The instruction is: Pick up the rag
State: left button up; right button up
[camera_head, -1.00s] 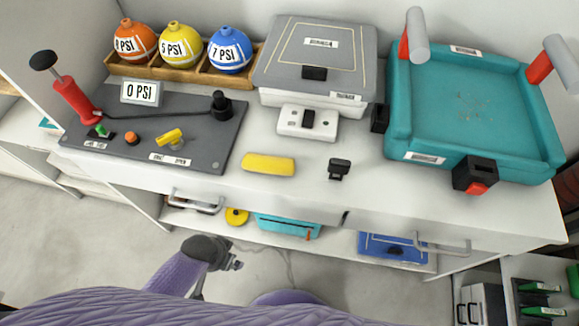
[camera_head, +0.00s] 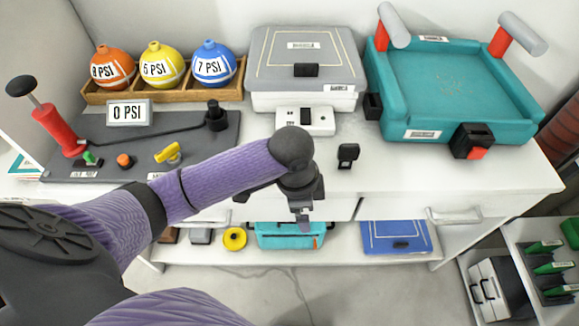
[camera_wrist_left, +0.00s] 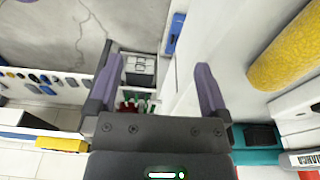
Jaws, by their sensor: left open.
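The rag appears to be the yellow, rough-textured roll (camera_wrist_left: 290,50) at the upper right of the left wrist view, lying on the white worktop. In the head view it is hidden behind my left arm. My left gripper (camera_head: 304,218) hangs fingers down near the front edge of the worktop, right of centre. In the left wrist view its two purple fingers (camera_wrist_left: 156,75) are spread apart with nothing between them, and the rag is off to their right, apart from them. My right gripper is not in view.
The white worktop (camera_head: 440,185) holds a grey pump panel (camera_head: 215,150), three labelled balls in a wooden rack (camera_head: 95,97), a grey-lidded box (camera_head: 330,48), a teal tray (camera_head: 520,125) and a small black clip (camera_head: 347,156). A lower shelf (camera_head: 350,250) holds several items.

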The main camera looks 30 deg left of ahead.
pick_arm(q)
jog(key=shift+g+y, duration=0.4)
jog(key=shift+y, duration=0.3)
jog(key=w+a+r, duration=0.2)
jog(key=a+r, duration=0.1)
jog(key=w+a+r, duration=0.2)
jog(key=a+r, duration=0.1)
jog(key=w+a+r, duration=0.2)
jog(key=a+r, duration=0.1)
jog(key=a, duration=0.1)
jog(key=shift+w, duration=0.2)
jog(key=shift+a, duration=0.2)
jog(key=f+b, duration=0.2)
jog(key=f, duration=0.1)
jog(key=f+b, duration=0.2)
jog(key=f, duration=0.1)
jog(key=f+b, duration=0.2)
jog(key=f, duration=0.1)
jog(key=shift+w+d+f+b, duration=0.15)
jog(key=shift+w+f+b, duration=0.1)
jog(key=shift+b, duration=0.05)
jog(key=shift+f, duration=0.15)
jog(key=shift+r, duration=0.25)
jog(key=shift+c, duration=0.3)
jog(key=c, duration=1.2)
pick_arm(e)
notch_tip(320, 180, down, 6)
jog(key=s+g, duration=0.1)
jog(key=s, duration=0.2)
